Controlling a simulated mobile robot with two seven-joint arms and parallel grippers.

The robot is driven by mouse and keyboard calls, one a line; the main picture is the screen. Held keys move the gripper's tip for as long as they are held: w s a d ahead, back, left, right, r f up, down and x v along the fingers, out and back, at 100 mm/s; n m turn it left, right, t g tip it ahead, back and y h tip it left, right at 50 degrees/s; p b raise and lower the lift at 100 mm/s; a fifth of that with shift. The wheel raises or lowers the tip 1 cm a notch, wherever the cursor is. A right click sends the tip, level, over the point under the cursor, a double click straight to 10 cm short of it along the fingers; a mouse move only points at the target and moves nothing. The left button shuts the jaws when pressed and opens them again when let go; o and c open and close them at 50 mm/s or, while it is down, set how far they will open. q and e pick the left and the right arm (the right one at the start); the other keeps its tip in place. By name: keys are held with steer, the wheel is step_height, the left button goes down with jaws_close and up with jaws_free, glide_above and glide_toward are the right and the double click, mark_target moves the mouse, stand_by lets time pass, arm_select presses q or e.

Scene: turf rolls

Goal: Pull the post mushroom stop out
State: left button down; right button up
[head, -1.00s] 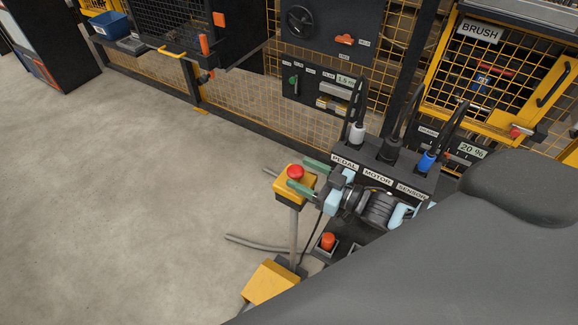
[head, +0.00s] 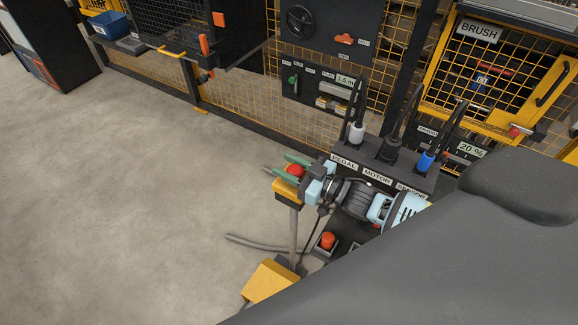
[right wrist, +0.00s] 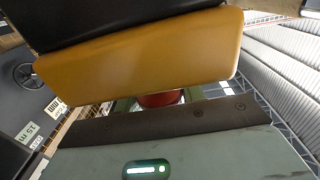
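The post mushroom stop is a red button (head: 295,170) on a yellow box (head: 288,194) at the top of a grey post (head: 293,235). My right gripper (head: 290,170) has its green fingers on either side of the red button, above the box. The fingers look open, and I cannot tell whether they touch the button. In the right wrist view, the red button (right wrist: 160,98) shows partly between the gripper body and the yellow box (right wrist: 140,65). My left gripper is not in view.
A black console (head: 350,160) labelled pedal, motor and sensor, with several plugs, stands just behind my right arm. Another red button (head: 327,241) sits low beside the post. A yellow pedal cover (head: 268,282) is on the floor. Open floor lies left.

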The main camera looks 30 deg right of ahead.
jaws_close()
steer(key=shift+w+r+p, duration=0.1)
steer(key=shift+r+p, duration=0.6)
steer(key=shift+r, duration=0.4)
steer(key=shift+f, duration=0.1)
steer(key=shift+o, duration=2.2)
jaws_free()
steer(key=o, duration=0.4)
steer(key=v, duration=0.6)
steer(key=shift+s+f, duration=0.1)
steer(key=shift+s, duration=0.1)
steer(key=shift+v, duration=0.8)
